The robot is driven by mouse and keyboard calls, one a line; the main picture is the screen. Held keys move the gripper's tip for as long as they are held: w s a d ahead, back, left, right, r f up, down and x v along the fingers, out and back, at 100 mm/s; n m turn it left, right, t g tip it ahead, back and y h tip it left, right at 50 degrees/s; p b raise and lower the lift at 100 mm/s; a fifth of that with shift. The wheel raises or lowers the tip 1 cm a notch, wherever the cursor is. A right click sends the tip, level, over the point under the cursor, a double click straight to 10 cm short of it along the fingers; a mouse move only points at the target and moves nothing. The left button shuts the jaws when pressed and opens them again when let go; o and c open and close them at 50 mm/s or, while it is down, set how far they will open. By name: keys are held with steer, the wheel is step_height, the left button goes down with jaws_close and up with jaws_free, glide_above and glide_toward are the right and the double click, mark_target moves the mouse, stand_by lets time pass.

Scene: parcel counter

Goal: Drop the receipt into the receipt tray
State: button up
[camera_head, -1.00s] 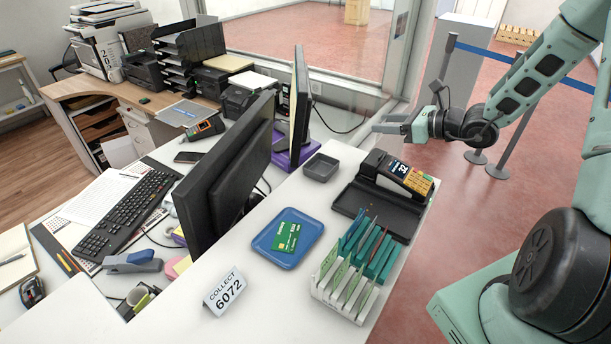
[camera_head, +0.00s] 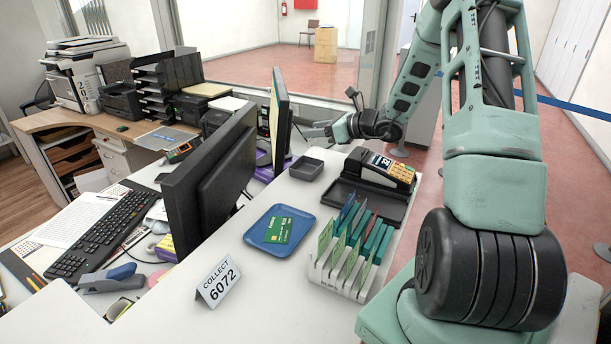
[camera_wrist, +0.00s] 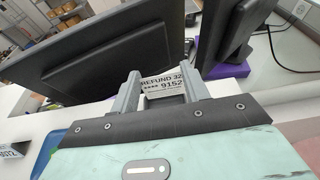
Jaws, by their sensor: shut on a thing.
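My gripper (camera_head: 312,131) is in the air above and behind the small dark grey tray (camera_head: 306,169) in the head view. In the wrist view its two grey fingers (camera_wrist: 163,84) are shut on a white receipt (camera_wrist: 162,79) printed "REFUND 32" and "9152". The receipt is too small to make out in the head view. The small grey tray looks empty and stands on the white counter by the monitors. A blue tray (camera_head: 256,242) with a green card (camera_head: 278,231) lies nearer. No label shows which tray is for receipts.
Monitors (camera_head: 210,180) stand left of the small tray. A window frame rises behind.

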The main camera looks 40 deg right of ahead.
step_height(320, 180, down, 3)
steer(key=shift+r+b, duration=0.15)
steer(key=shift+b, duration=0.45)
steer(key=o, duration=1)
steer(key=b+v, duration=0.2)
steer(key=v, duration=1.5)
steer(key=shift+s+b, duration=0.2)
steer(key=shift+b, duration=0.15)
steer(key=shift+d+r, duration=0.1)
